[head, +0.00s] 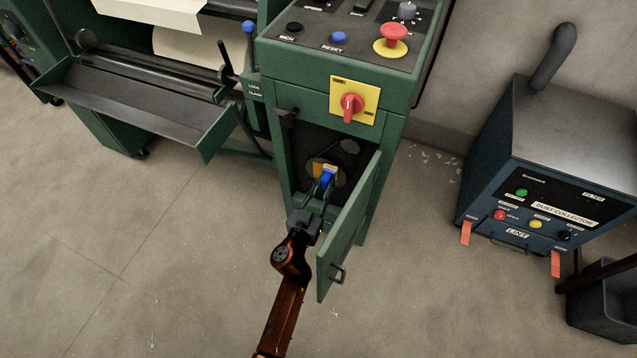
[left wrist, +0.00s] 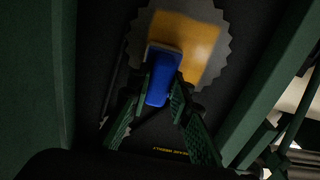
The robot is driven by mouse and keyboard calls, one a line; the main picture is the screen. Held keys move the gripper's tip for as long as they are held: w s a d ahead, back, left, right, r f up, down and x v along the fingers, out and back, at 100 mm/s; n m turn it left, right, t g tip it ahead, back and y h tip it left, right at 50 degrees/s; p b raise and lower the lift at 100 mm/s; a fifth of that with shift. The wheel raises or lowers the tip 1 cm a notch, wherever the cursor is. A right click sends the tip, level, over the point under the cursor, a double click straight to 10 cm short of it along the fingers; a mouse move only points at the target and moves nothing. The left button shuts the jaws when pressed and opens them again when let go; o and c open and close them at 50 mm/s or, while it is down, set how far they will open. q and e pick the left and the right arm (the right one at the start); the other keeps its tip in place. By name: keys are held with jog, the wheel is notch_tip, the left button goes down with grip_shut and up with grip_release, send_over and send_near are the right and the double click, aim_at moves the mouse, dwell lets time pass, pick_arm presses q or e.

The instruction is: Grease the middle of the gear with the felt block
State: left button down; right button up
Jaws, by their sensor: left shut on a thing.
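The gear (left wrist: 228,42) is a grey toothed disc inside the open green cabinet. An amber patch (left wrist: 200,42) covers much of its middle in the left wrist view. The felt block (left wrist: 163,78) has a blue grip and a pale edge on its far side. It also shows in the head view (head: 328,177). My left gripper (head: 324,188) reaches through the cabinet doorway and is shut on the blue grip. The block overlaps the lower part of the amber patch and is at or very near the gear face; I cannot tell whether it touches. My right gripper is out of view.
The cabinet door (head: 347,228) stands open just right of my left arm. Above the doorway are a red switch on a yellow plate (head: 350,103) and a button panel. A dust collector (head: 545,165) stands at the right. Floor to the left is clear.

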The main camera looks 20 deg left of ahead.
pick_arm(q)
jog(key=shift+w+r, duration=0.1)
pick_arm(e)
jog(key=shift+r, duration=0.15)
pick_arm(q)
jog(key=shift+a, duration=0.1)
jog(key=shift+w+a+p, duration=0.15)
jog(key=shift+a+p, duration=0.6)
jog(key=shift+a, duration=1.25)
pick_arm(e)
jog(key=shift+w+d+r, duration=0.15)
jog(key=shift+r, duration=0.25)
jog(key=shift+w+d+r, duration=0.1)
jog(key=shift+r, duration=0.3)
